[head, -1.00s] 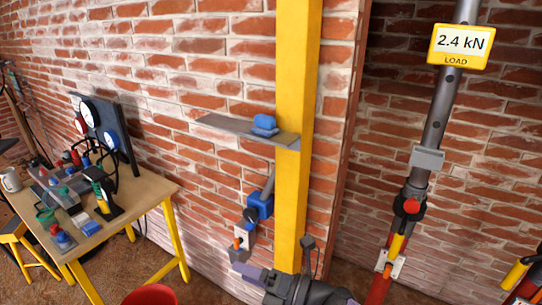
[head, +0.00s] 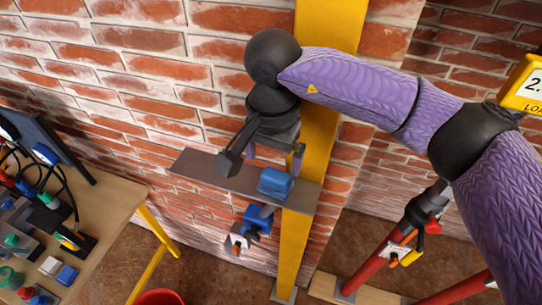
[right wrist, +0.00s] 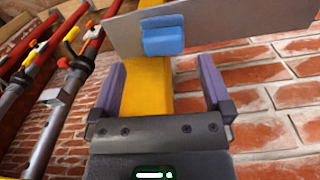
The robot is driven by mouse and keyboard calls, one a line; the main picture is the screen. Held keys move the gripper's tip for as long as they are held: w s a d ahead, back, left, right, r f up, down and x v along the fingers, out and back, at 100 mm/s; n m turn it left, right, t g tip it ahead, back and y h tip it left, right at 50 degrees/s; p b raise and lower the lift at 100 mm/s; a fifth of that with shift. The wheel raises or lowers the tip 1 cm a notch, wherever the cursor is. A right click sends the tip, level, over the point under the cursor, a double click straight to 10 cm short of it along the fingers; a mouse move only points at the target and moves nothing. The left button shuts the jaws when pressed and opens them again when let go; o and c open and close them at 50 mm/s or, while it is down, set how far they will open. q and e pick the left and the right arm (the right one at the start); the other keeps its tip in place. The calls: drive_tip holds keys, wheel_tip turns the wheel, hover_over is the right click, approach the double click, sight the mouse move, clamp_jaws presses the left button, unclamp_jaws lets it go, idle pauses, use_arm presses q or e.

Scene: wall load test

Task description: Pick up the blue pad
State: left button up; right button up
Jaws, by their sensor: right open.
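The blue pad (head: 275,183) lies on a narrow grey shelf (head: 208,181) fixed at the yellow post (head: 297,245). The right wrist view shows the pad (right wrist: 163,40) ahead, between the lines of the two purple fingers. The left gripper is not in view.
A wooden bench (head: 105,225) with gauges, hoses and small parts stands at left. A blue clamp-like part (head: 256,221) hangs below the shelf. A red bucket (head: 160,297) is at the bottom. Red props (head: 375,260) and a yellow load display (head: 524,88) are at right.

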sight(273, 179)
drive_tip(key=f+p, duration=0.1)
drive_tip(key=f, duration=0.3)
drive_tip(key=f+p, duration=0.1)
drive_tip(key=f, duration=0.2)
drive_tip(key=shift+w+d+p, duration=0.1)
drive_tip(key=shift+w+p, duration=0.2)
drive_tip(key=shift+f, duration=0.25)
drive_tip(key=c, duration=1.1)
